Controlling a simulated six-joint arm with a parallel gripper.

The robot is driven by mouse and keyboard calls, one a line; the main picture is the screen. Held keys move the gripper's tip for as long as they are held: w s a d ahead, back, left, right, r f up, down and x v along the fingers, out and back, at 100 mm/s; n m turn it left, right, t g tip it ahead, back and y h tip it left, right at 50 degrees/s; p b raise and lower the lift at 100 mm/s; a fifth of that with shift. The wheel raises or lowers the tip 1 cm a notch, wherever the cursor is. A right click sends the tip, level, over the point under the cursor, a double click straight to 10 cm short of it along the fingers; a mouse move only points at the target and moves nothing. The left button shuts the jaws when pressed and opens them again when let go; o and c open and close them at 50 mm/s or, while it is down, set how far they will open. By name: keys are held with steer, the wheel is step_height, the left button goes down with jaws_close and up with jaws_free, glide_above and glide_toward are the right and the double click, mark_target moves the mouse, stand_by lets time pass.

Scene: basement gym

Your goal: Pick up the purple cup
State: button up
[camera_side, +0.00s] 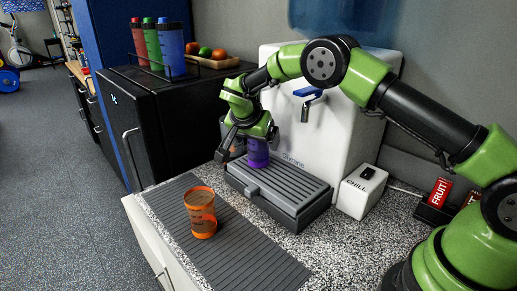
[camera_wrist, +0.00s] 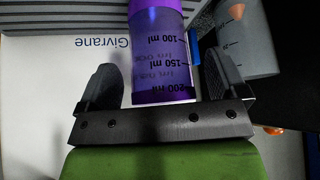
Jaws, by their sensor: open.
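The purple cup (camera_side: 258,154) stands on the grey ridged drip tray (camera_side: 262,186) of the white water dispenser, partly hidden behind my gripper in the side view. My gripper (camera_side: 245,147) is open at the cup. In the wrist view the cup (camera_wrist: 160,52) shows see-through purple walls with ml markings and lies between the two dark fingers of my gripper (camera_wrist: 162,85). Gaps show on both sides of it, so neither finger appears to touch it.
A grey cup (camera_wrist: 243,42) is close beside the right finger in the wrist view. An orange cup (camera_side: 201,212) stands on the ridged mat (camera_side: 250,262) in front. The dispenser (camera_side: 335,130) rises behind, with a white CHILL box (camera_side: 357,192) to the right.

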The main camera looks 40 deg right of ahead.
steer(key=shift+w+d+f, duration=0.1)
steer(key=shift+d+f, duration=0.15)
steer(key=shift+f, duration=0.15)
steer(key=shift+c, duration=0.4)
steer(key=shift+r, duration=0.1)
steer(key=c, duration=1.1)
steer(key=shift+o, duration=0.2)
